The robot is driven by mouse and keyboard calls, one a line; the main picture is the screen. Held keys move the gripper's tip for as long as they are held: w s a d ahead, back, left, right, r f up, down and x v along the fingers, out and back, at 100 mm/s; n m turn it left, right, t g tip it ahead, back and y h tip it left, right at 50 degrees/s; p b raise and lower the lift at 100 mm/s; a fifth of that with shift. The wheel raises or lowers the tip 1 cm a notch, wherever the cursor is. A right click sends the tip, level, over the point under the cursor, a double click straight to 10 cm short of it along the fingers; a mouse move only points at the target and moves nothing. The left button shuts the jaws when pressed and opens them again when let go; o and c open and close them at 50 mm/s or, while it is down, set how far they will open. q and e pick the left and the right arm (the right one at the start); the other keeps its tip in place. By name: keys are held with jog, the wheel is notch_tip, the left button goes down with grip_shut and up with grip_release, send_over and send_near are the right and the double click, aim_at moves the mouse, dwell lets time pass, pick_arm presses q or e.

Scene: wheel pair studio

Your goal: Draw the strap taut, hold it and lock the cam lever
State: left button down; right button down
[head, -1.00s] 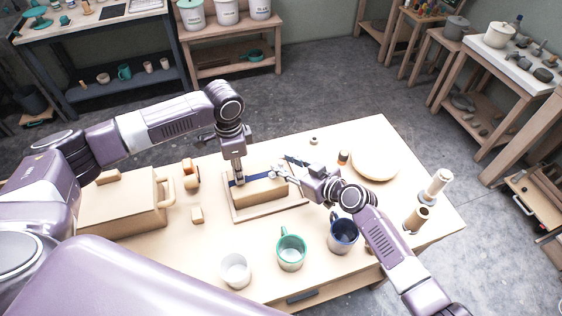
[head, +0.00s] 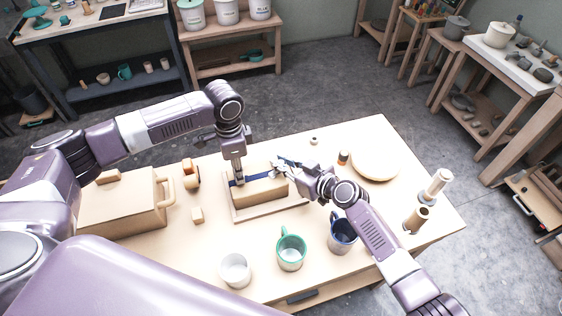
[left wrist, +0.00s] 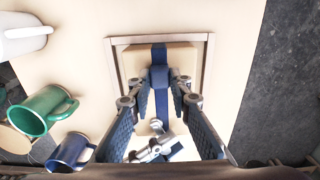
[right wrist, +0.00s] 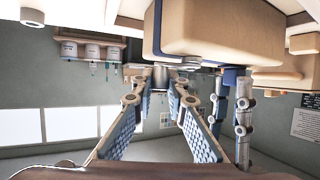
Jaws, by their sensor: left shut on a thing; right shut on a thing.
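A tan block (head: 262,191) sits in a shallow wooden frame (head: 237,217) on the table, with a dark blue strap (left wrist: 158,54) across its top. My left gripper (head: 237,180) points down at the block's left end. In the left wrist view its fingers (left wrist: 159,82) close around a blue part of the strap. My right gripper (head: 280,168) comes in from the right at the block's right end. In the right wrist view its fingers are shut on a small grey metal part (right wrist: 160,76), apparently the cam lever, beside the block (right wrist: 222,32). The fingers partly hide it.
A white mug (head: 235,270), a green mug (head: 291,250) and a blue mug (head: 342,236) stand along the front. A lidded tan box (head: 120,205) is at left, a round board (head: 375,165) at right. Two cylinders stand near the right edge.

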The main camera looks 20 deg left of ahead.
jog(key=shift+s+d+f+m+t, duration=0.1)
jog(key=shift+d+f+m+t, duration=0.05)
jog(key=shift+m+t, duration=0.15)
jog(key=shift+h, duration=0.3)
jog(key=shift+s+m+t+h, duration=0.2)
jog(key=shift+m+t+h, duration=0.3)
jog(key=shift+m+t, duration=0.3)
jog(key=shift+d+m, duration=0.2)
jog(key=shift+m, duration=0.1)
jog(key=c, duration=1.9)
grip_release()
jog(key=shift+r, duration=0.2)
